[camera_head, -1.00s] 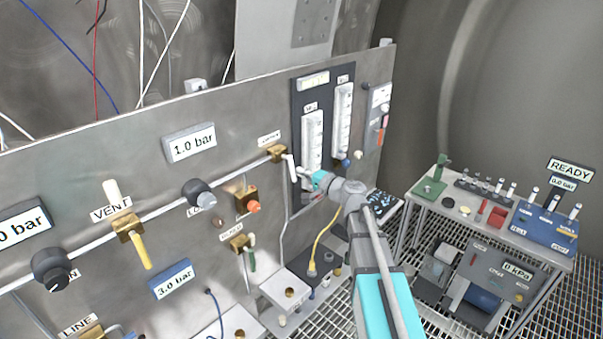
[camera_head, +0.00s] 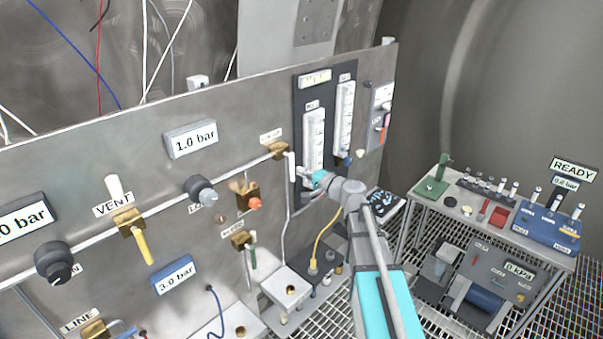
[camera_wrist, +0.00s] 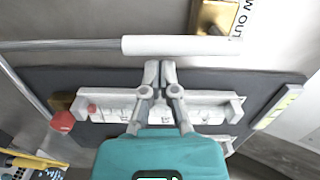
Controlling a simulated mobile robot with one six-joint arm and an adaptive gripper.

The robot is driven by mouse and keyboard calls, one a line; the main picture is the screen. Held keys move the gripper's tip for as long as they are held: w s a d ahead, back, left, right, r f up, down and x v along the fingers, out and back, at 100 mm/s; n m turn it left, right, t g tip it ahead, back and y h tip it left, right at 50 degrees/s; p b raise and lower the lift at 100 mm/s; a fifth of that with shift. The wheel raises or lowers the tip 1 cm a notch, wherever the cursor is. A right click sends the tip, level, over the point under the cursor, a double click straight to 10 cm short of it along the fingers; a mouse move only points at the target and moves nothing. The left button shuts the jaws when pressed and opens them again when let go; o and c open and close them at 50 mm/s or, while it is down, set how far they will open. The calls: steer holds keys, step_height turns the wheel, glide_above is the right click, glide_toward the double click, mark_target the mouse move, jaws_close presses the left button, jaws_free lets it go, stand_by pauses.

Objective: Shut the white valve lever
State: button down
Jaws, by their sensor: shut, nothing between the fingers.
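The white lever (camera_head: 291,167) hangs down from a brass valve (camera_head: 278,150) at the right end of the upper pipe. In the wrist view the white lever (camera_wrist: 180,45) lies sideways across the picture, below the brass body (camera_wrist: 213,17) at the top. My gripper (camera_head: 302,171) is just right of the lever, in front of the flowmeter panel. In the wrist view its two fingers (camera_wrist: 160,66) are together and empty, tips at the lever's near edge. I cannot tell whether they touch it.
Two white flowmeters (camera_head: 313,140) on a dark panel are close behind my gripper. A red knob (camera_wrist: 63,121) shows in the wrist view. Left on the panel are a yellow-handled vent valve (camera_head: 128,223) and a black knob (camera_head: 54,262). An instrument cart (camera_head: 490,220) stands right.

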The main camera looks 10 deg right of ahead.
steer(key=s+d, duration=0.6)
steer(key=d, duration=0.3)
steer(key=shift+s+d, duration=0.15)
steer(key=shift+d, duration=0.2)
steer(key=shift+r, duration=0.1)
